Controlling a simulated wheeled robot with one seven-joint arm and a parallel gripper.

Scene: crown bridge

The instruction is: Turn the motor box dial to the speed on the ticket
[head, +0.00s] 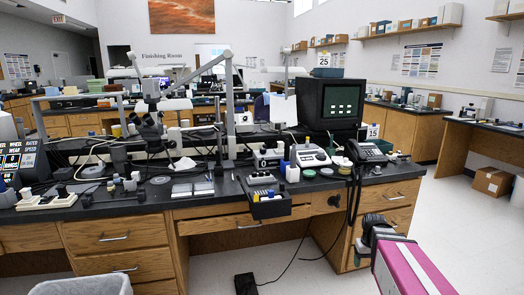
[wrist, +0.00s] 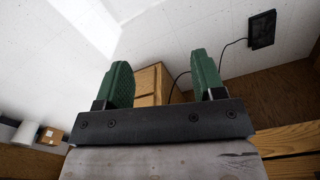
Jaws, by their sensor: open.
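My gripper (wrist: 163,78) is open and empty in the wrist view, its two green fingers apart in front of the floor and a wooden cabinet. In the head view the dark end of my arm (head: 376,228) is at the lower right, in front of the bench and below its top. A white box with a dark front (head: 311,156) stands on the bench; it may be the motor box, but no dial can be made out. A lit sign with "WHEEL", "WEAR" and "SPEED" (head: 18,158) stands at the far left. I cannot make out a ticket for certain.
The black bench top (head: 140,207) is crowded with a microscope (head: 152,130), a monitor (head: 330,104), a phone (head: 367,152) and a small tray (head: 268,208) at the front edge. A black pedal (head: 246,284) with a cord lies on the floor.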

